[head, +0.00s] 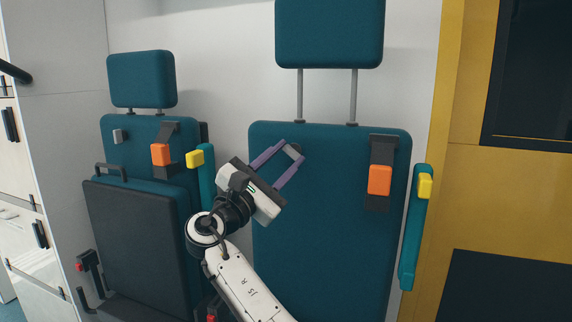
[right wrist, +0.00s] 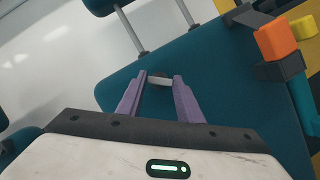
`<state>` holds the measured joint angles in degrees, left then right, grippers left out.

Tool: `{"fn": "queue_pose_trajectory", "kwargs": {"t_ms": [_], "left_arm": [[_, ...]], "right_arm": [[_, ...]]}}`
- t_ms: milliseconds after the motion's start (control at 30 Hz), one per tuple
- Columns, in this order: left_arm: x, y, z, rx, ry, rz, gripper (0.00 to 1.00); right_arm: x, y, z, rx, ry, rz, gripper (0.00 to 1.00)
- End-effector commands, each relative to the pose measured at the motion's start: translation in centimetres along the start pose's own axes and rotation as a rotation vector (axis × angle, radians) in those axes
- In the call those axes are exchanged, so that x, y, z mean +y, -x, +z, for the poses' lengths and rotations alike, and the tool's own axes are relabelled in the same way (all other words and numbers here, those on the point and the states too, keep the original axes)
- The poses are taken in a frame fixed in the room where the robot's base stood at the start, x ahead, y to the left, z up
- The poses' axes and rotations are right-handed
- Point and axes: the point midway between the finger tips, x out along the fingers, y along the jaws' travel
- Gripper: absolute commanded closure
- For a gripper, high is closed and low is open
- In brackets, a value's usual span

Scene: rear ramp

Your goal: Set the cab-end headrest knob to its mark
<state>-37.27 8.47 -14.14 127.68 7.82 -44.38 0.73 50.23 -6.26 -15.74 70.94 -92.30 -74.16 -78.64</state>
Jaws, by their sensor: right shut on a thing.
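The headrest knob (head: 291,151) of the right-hand seat is a small grey piece at the upper left of its teal backrest (head: 320,230). My right gripper (head: 286,149) has its purple fingers on either side of it and is shut on it. In the right wrist view the knob (right wrist: 158,80) shows as a pale bar between the fingertips. A dark round part sits behind it. The headrest (head: 330,33) of this seat stands high on two metal posts. I cannot make out a mark. My left gripper is not in view.
The left-hand seat has a lower headrest (head: 142,79) and its own grey knob (head: 120,136). An orange buckle (head: 379,180) hangs on the right of the held knob's backrest. A teal armrest (head: 414,240) with a yellow button stands beside the yellow wall (head: 490,200).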

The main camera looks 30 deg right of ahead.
Motion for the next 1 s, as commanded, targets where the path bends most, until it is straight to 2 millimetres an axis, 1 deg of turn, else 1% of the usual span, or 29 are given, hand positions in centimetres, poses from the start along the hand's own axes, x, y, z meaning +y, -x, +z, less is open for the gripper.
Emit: {"fn": "queue_pose_trajectory", "kwargs": {"t_ms": [267, 600, 900, 1000], "left_arm": [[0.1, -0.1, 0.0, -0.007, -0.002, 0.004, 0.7], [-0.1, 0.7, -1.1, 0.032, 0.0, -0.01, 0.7], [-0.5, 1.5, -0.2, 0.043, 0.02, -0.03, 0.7], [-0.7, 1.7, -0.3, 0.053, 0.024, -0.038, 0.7]], "right_arm": [[0.3, 0.1, 0.1, 0.002, -0.244, -0.104, 0.9], [0.6, 0.0, 0.2, 0.003, -0.537, -0.226, 0.9], [0.7, 0.0, 0.3, 0.002, -0.739, -0.31, 0.9], [0.7, 0.0, 0.3, 0.003, -0.786, -0.33, 0.9]]}}
